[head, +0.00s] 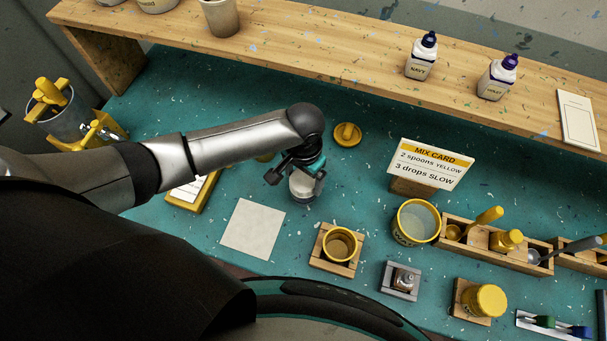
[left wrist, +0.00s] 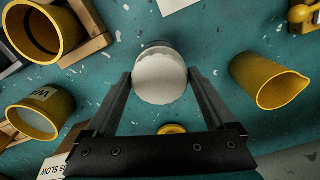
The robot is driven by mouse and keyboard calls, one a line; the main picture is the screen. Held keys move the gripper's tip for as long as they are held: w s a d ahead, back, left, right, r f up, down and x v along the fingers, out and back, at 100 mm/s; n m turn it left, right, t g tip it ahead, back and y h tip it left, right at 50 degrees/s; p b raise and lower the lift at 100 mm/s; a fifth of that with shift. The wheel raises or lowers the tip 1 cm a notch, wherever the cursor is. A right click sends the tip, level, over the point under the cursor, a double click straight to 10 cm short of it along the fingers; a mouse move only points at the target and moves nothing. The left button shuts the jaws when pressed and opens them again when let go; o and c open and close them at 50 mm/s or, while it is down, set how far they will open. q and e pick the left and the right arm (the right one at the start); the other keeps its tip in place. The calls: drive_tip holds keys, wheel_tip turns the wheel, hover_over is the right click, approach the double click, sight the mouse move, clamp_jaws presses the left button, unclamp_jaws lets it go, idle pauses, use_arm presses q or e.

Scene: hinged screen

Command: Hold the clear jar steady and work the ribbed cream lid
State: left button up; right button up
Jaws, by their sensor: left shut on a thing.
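The ribbed cream lid (left wrist: 160,80) shows from above as a pale round disc in the left wrist view. It sits on the clear jar (head: 303,190), which stands upright on the teal bench and is partly hidden by my left gripper in the head view. Only a thin dark sliver of the jar shows past the lid in the left wrist view. My left gripper (head: 303,172) reaches down over the jar, its fingertips at opposite sides of the lid, shut on it. My right gripper is in neither view.
A white square sheet (head: 253,228) lies left of the jar. A yellow cup in a wooden holder (head: 338,248), a yellow tub (head: 416,222) and the mix card (head: 430,165) stand to the right. A yellow spouted cup (left wrist: 282,88) stands close by. A yellow lid (head: 347,135) lies behind.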

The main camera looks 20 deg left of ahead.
use_arm(q)
drive_tip(key=shift+f+b, duration=0.4)
drive_tip(key=shift+f, duration=0.55)
drive_tip(key=o, duration=1.1)
wheel_tip(320, 180, up, 15)
drive_tip(key=shift+r+p, duration=0.15)
drive_tip(key=shift+p, duration=0.45)
drive_tip(key=shift+s, duration=0.1)
